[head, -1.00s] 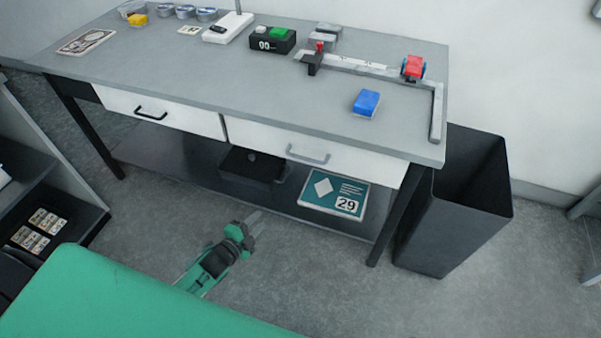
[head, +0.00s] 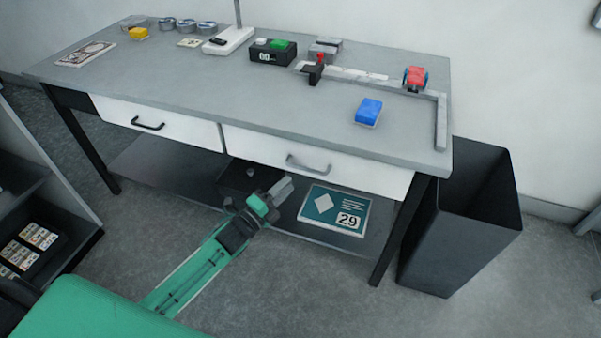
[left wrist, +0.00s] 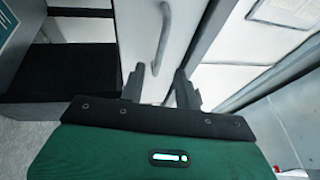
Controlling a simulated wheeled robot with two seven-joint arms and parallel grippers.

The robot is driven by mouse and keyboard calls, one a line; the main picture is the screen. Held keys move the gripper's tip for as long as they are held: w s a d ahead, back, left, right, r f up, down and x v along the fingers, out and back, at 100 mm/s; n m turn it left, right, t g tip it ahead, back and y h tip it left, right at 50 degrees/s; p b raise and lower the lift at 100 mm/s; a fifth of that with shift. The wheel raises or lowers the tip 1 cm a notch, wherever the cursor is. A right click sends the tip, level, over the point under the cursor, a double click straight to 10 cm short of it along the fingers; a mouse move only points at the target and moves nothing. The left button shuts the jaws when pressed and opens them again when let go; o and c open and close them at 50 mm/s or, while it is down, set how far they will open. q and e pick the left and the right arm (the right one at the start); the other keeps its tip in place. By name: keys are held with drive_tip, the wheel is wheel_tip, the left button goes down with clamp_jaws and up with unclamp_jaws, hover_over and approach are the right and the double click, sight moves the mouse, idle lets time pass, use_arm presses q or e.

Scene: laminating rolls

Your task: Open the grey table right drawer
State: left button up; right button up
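The grey table (head: 300,100) has two white drawers under its top. The right drawer (head: 375,178) is shut and has a grey bar handle (head: 308,166). My left gripper (head: 285,187) is just below and to the left of that handle in the head view. In the left wrist view the handle (left wrist: 163,38) on the drawer front (left wrist: 184,30) lies ahead of the fingertips, roughly in line with the gap between them. My right gripper is not in view.
The left drawer (head: 180,125) with a black handle is shut. A lower shelf (head: 165,165) holds a black box and a teal board marked 29 (head: 335,210). A black bin (head: 455,225) stands right of the table. The floor in front is clear.

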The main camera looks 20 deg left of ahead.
sight(301, 173)
use_arm(q)
drive_tip(key=x, duration=0.6)
drive_tip(key=shift+w+d, duration=0.15)
drive_tip(key=shift+w, duration=0.2)
clamp_jaws()
